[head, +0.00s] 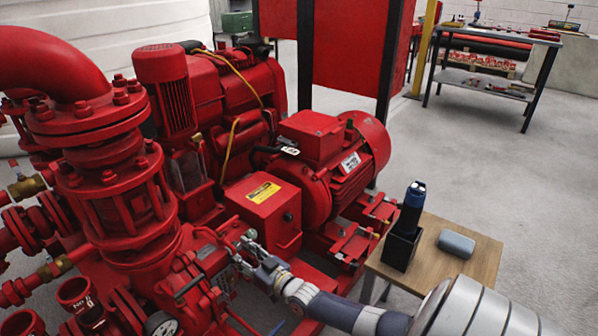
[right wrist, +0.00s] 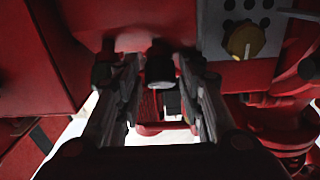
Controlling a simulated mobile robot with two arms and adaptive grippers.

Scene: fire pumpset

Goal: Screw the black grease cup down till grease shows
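The black grease cup (right wrist: 160,66) is a short dark cylinder under the red pump housing in the right wrist view. I cannot make it out in the head view, where my right gripper (head: 245,245) reaches in at the pump. In the right wrist view my right gripper (right wrist: 150,72) has its two fingers apart, one on each side of the cup. A gap shows on the left of the cup; on the right the finger is close, and I cannot tell whether it touches. No grease can be made out. My left gripper is not in view.
A brass knob (right wrist: 244,41) on a grey plate with holes (right wrist: 212,38) sits right of the cup. Red pump pipework (head: 120,195) crowds the left. A small wooden table (head: 478,262) holds a black holder (head: 400,249) with a dark tool and a grey-blue case (head: 456,243).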

